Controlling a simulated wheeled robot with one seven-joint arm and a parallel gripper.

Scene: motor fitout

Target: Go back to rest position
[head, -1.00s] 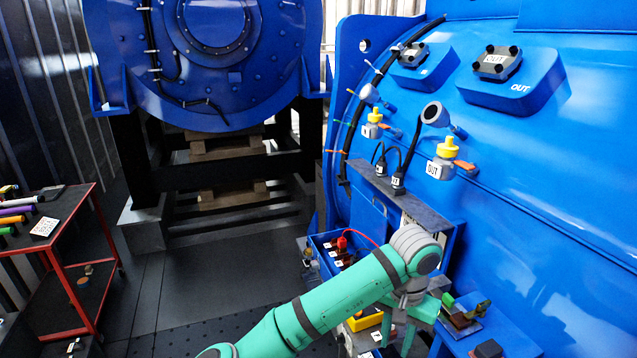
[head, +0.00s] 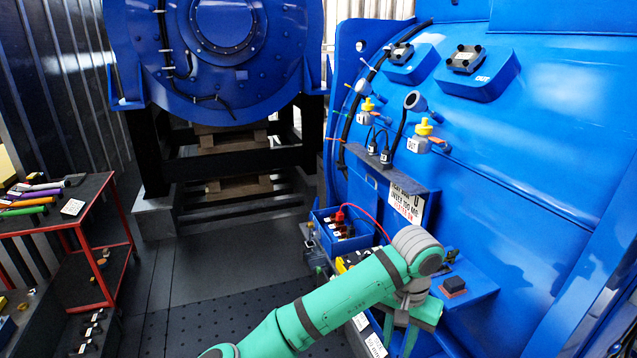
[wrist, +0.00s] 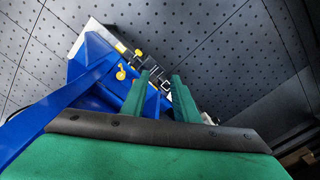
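My green arm reaches in from the bottom of the head view and bends down at its grey wrist. My gripper (head: 400,338) hangs beside the blue motor housing (head: 540,180), over the low area at its foot. In the wrist view my gripper (wrist: 160,95) shows two green fingers with a gap between them. Nothing shows between the fingers. In the head view the fingertips run near the bottom edge.
A blue box with several terminals and a red lead (head: 340,222) stands left of my wrist. A blue shelf with a dark block (head: 453,286) is at right. A red trolley with tools (head: 95,215) stands at far left. The floor between (head: 200,285) is clear.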

